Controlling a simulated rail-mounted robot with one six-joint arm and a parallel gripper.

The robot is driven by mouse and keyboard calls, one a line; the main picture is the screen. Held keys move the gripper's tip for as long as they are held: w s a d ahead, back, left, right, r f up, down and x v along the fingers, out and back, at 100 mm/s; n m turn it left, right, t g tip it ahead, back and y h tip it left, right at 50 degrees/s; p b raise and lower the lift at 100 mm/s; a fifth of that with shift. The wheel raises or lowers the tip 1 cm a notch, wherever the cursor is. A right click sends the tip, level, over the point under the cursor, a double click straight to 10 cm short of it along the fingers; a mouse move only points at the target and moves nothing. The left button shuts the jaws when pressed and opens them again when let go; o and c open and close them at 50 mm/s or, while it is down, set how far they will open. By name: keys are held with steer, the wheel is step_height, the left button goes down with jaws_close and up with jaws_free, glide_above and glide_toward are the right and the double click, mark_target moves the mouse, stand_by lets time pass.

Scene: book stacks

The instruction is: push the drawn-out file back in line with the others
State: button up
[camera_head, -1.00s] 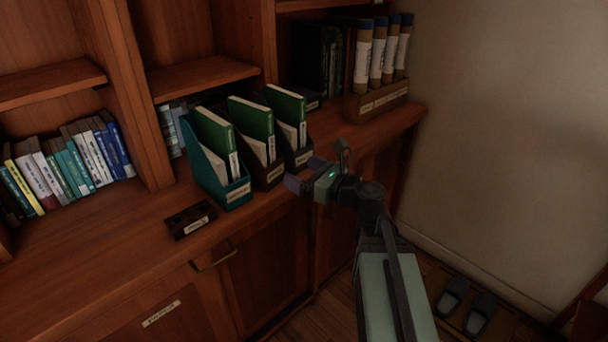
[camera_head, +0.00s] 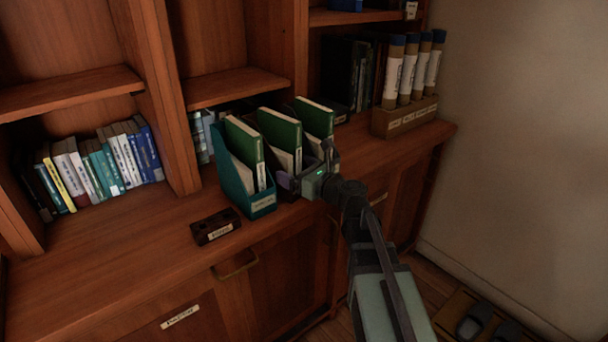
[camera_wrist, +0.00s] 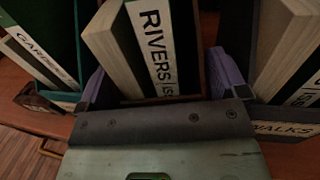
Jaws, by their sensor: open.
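Three file holders stand in a row on the counter, each with a green file: a teal holder (camera_head: 262,204) at left, a dark middle holder and a dark right one. My gripper (camera_head: 306,174) is open in front of the middle holder, hiding its lower front. In the wrist view, the middle file (camera_wrist: 158,45), with spine lettering "RIVERS", stands between the spread purple fingers (camera_wrist: 160,84). The file marked "GARDENS" (camera_wrist: 38,50) is at left and a third file (camera_wrist: 285,55) at right. I cannot tell whether the fingers touch anything, or how far each file stands out.
A small dark labelled box (camera_head: 215,227) sits left of the teal holder. Books (camera_head: 100,165) fill the left shelf bay. Upright tubes (camera_head: 411,70) stand in a wooden box (camera_head: 404,117) at right. The counter's left front is clear.

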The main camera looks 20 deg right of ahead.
steer(key=c, duration=1.1)
steer(key=o, duration=1.3)
steer(key=shift+c, duration=0.2)
steer(key=v, duration=1)
steer(key=shift+s+d, duration=0.25)
steer(key=shift+s, duration=0.05)
